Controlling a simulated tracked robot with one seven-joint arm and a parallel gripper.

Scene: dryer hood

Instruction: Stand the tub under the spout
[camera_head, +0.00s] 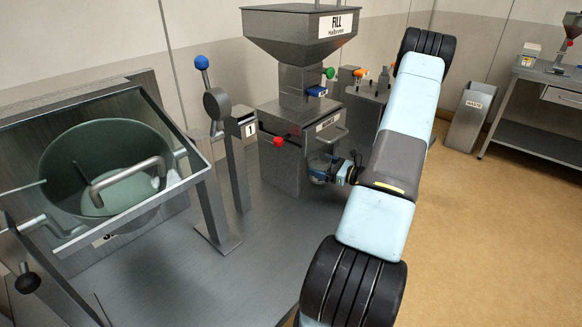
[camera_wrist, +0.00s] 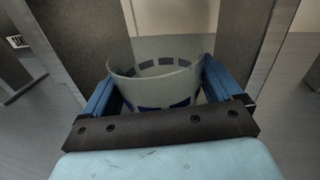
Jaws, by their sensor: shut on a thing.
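The tub (camera_wrist: 150,88) is a pale, see-through round cup with blue marks around it. It stands open end up between the two blue fingers of my gripper (camera_wrist: 158,72), which is shut on its sides. In the head view the tub (camera_head: 318,170) is small and partly hidden by my gripper (camera_head: 336,171), at the lower front of the grey FILL machine (camera_head: 284,160). In the wrist view it is between two grey uprights. I cannot make out the spout, nor whether the tub's base touches a surface.
The FILL hopper (camera_head: 290,33) tops the machine. A glass-covered mixing bowl (camera_head: 105,165) and a blue-knobbed lever (camera_head: 202,62) stand left. The metal bench (camera_head: 260,245) is clear in front.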

